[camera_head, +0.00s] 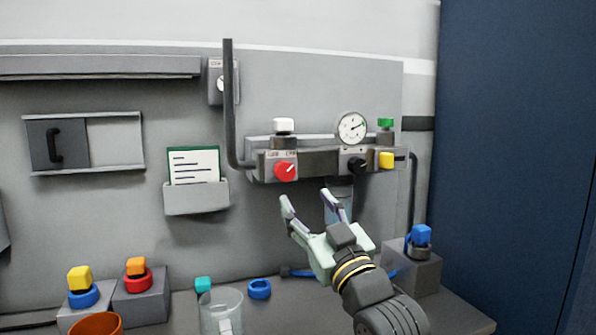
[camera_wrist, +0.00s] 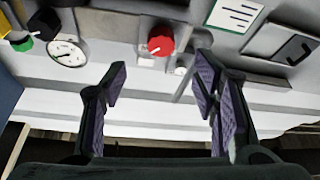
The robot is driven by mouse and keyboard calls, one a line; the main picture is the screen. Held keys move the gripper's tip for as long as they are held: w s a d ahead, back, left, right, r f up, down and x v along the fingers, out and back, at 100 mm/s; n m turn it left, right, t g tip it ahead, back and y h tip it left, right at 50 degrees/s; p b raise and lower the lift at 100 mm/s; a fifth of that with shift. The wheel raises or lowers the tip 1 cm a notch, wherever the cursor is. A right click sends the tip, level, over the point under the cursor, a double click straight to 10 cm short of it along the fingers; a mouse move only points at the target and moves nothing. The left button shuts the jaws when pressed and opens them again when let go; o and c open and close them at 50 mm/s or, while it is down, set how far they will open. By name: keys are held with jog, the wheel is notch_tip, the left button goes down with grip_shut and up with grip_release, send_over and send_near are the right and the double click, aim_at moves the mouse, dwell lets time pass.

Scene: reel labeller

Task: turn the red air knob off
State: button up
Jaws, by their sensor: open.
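The red air knob (camera_head: 285,171) sits on the front of a grey block at the left end of the air unit on the wall panel. A white pointer line on it slants toward the upper right in the head view. My gripper (camera_head: 312,198) is open and empty, below and slightly right of the knob, with its fingers pointing up toward the unit. In the wrist view the red knob (camera_wrist: 161,41) lies ahead between and beyond the two fingers (camera_wrist: 160,90), apart from both. The small label above the knob is too blurred to read fully.
A black knob (camera_head: 357,165), a yellow knob (camera_head: 387,160), a gauge (camera_head: 352,127) and white (camera_head: 283,125) and green (camera_head: 386,122) caps crowd the unit. A grey pipe (camera_head: 230,110) rises left of the knob. A glass mug (camera_head: 221,312) stands on the bench below.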

aim_at(287, 174)
jog(key=p+x, duration=0.3)
jog(key=x, duration=0.5)
jog(key=shift+w+a+r, duration=0.2)
jog(key=shift+w+r, duration=0.05)
jog(key=shift+r, duration=0.05)
jog(key=shift+w+a, duration=0.15)
jog(key=shift+w, duration=0.3)
jog(key=c, duration=1.2)
jog(key=shift+o, duration=0.2)
